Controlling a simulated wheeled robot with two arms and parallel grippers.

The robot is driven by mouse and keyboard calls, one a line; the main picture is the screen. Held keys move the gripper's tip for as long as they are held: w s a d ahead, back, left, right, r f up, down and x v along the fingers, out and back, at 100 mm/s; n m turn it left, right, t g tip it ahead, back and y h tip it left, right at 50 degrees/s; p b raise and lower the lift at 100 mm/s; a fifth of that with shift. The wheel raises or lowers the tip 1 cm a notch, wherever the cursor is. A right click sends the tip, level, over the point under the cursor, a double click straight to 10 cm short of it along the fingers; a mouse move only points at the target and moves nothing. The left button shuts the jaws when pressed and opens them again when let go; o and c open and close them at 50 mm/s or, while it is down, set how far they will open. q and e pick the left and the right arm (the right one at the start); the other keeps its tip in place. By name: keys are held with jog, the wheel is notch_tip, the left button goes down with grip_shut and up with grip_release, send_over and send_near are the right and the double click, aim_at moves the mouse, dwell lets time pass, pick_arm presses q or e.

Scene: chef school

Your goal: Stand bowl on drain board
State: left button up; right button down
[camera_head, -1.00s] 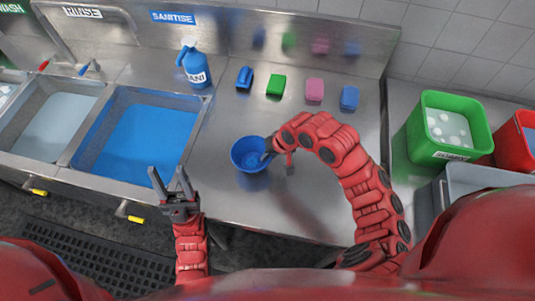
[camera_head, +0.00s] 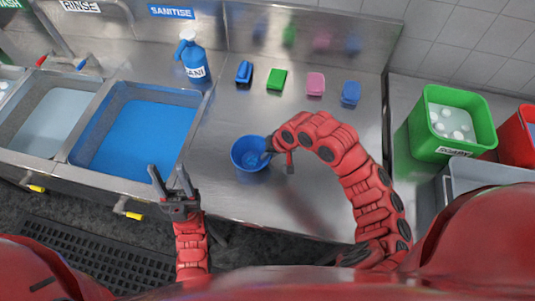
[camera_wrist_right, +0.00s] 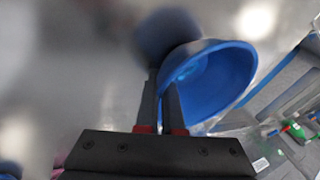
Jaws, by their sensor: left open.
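A blue bowl (camera_head: 248,155) is at the middle of the steel drain board (camera_head: 222,190), right of the blue-filled sink. My right gripper (camera_head: 268,151) is at the bowl's right rim. In the right wrist view the gripper's fingers (camera_wrist_right: 162,100) are close together on the rim of the bowl (camera_wrist_right: 215,75), with the wall between them. A dark blue blurred reflection shows in the steel beside it. I cannot tell whether the bowl touches the board. My left gripper (camera_head: 170,170) is open and empty, in front of the sink's right edge.
A blue sanitiser bottle (camera_head: 193,60) stands behind the sink. Several coloured sponges or brushes lie along the back, including a green sponge (camera_head: 277,80) and a pink sponge (camera_head: 315,84). A green bin (camera_head: 410,125) stands at right. The front of the board is clear.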

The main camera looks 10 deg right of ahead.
jog(key=shift+f, duration=0.1)
jog(key=c, duration=1.5)
grip_release()
jog(key=o, duration=0.5)
